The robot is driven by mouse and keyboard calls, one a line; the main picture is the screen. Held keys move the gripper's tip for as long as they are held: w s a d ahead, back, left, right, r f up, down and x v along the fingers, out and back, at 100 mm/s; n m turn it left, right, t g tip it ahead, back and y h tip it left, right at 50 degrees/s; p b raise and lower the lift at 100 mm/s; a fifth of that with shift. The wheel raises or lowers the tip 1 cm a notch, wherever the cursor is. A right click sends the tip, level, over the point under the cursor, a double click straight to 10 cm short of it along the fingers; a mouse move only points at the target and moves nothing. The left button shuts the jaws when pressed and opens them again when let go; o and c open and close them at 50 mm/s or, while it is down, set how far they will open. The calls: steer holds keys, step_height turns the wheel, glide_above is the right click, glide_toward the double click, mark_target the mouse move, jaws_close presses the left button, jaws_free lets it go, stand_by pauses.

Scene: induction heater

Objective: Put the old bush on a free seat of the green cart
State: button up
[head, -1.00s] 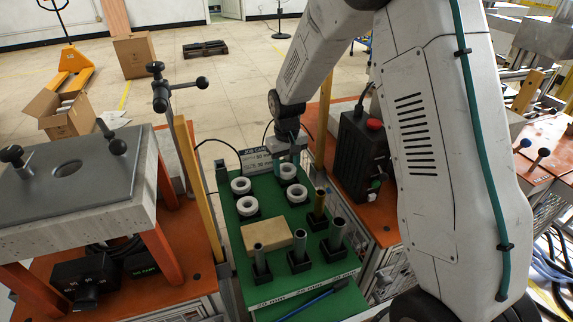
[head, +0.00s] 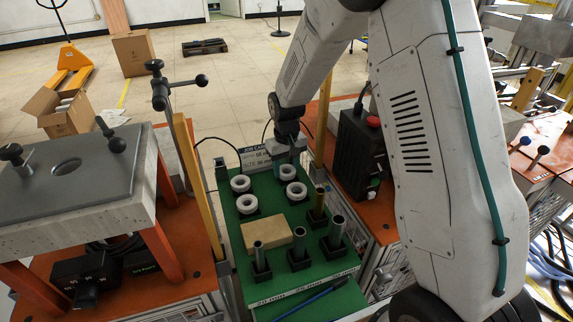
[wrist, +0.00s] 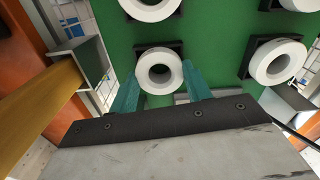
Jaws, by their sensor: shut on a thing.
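The green cart (head: 268,206) stands ahead of me, with several black seats on its top. My gripper (wrist: 162,82) is at the cart's back right seat. Its teal fingers are shut on a small white ring (wrist: 174,62), seemingly the old bush, one finger on each side. The ring appears at a black seat (wrist: 143,54); whether it rests fully on it is unclear. In the head view my gripper (head: 287,158) partly hides this spot. Other white rings sit at the back left (head: 240,183), front left (head: 247,204) and front right (head: 296,191) seats.
A job card (head: 253,161) stands at the cart's back. A yellow post (wrist: 40,95) and a black control box (head: 357,150) are close on the right.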

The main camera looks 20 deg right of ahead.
steer(key=o, duration=1.2)
steer(key=shift+c, duration=0.2)
step_height(320, 180, up, 8)
steer(key=shift+f, duration=0.15)
